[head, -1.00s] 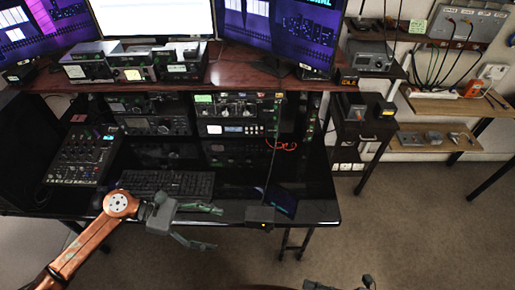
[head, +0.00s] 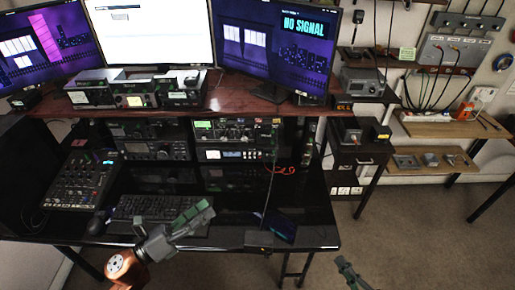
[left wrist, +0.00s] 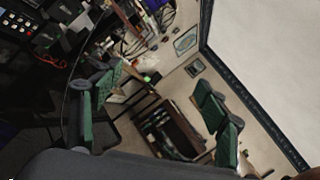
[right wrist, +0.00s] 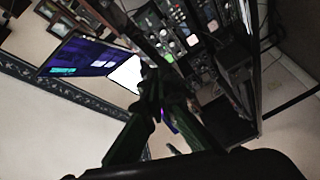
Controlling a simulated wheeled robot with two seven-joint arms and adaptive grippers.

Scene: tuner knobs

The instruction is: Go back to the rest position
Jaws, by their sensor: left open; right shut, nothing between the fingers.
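My left gripper (head: 203,212) is above the front of the black desk (head: 275,232), tilted up to the right, close to the keyboard (head: 160,208) in the picture. In the left wrist view its green-padded fingers (left wrist: 157,88) stand wide apart with nothing between them. My right gripper (head: 346,268) shows only in part at the bottom of the head view, in front of the desk and over the floor. In the right wrist view its fingers (right wrist: 153,98) come together, empty. The radio units (head: 232,132) with their knobs stand on the desk under the shelf, apart from both grippers.
A mixer (head: 78,185) sits at the desk's left. Monitors (head: 272,45) and small boxes stand on the wooden shelf (head: 240,103). A dark side cabinet (head: 357,155) stands right of the desk. The floor (head: 420,235) at the right is clear.

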